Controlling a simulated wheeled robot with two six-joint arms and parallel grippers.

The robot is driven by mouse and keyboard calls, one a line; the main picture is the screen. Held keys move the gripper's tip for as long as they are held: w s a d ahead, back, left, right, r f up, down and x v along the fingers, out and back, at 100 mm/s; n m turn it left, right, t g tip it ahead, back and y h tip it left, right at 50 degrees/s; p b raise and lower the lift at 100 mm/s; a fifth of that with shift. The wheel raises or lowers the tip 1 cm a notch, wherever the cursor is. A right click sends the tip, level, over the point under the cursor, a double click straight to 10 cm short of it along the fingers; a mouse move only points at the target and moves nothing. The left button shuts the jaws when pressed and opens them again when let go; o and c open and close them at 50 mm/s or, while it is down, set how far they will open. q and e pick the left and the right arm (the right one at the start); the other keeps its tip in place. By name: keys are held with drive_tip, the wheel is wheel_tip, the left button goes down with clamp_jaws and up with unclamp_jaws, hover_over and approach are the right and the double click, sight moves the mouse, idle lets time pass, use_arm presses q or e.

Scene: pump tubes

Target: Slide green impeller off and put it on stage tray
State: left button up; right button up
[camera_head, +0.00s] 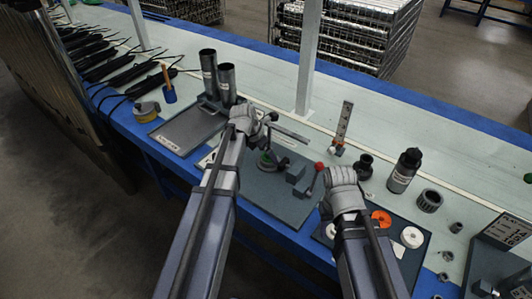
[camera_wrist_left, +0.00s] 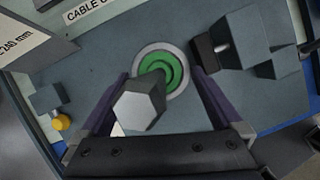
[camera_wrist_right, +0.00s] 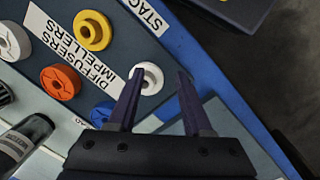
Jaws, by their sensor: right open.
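The green impeller (camera_wrist_left: 152,66), inside a grey ring, sits around the base of a grey hexagonal shaft (camera_wrist_left: 140,105); the shaft's end points toward the left wrist camera. Its green also shows in the head view (camera_head: 265,160), partly hidden. My left gripper (camera_wrist_left: 160,76) is open, a finger on each side of the shaft and ring; I cannot tell whether they touch the ring. The stage tray (camera_wrist_right: 171,65) is dark, with white labels and yellow, orange and white discs. My right gripper (camera_wrist_right: 160,73) is open and empty above its edge, near a white ring (camera_wrist_right: 150,75).
A dark clamp block (camera_wrist_left: 206,53) stands close to the impeller on the right. A red-knobbed lever (camera_head: 319,167) stands between my grippers. A black bottle (camera_head: 405,170) and a dark toothed ring (camera_head: 429,201) are at the right. Two upright tubes (camera_head: 227,84) stand at the back left.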

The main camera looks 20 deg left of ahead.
use_arm(q)
clamp_jaws()
idle(1.1)
drive_tip(key=shift+r+p, duration=0.7)
use_arm(e)
drive_tip(key=shift+r, duration=0.65)
use_arm(q)
wheel_tip(320, 180, up, 17)
drive_tip(key=p, duration=1.6)
drive_tip(key=shift+f+p, duration=0.15)
drive_tip(key=shift+p, duration=0.2)
use_arm(e)
wheel_tip(320, 180, up, 17)
drive_tip(key=shift+f, duration=0.15)
idle(0.3)
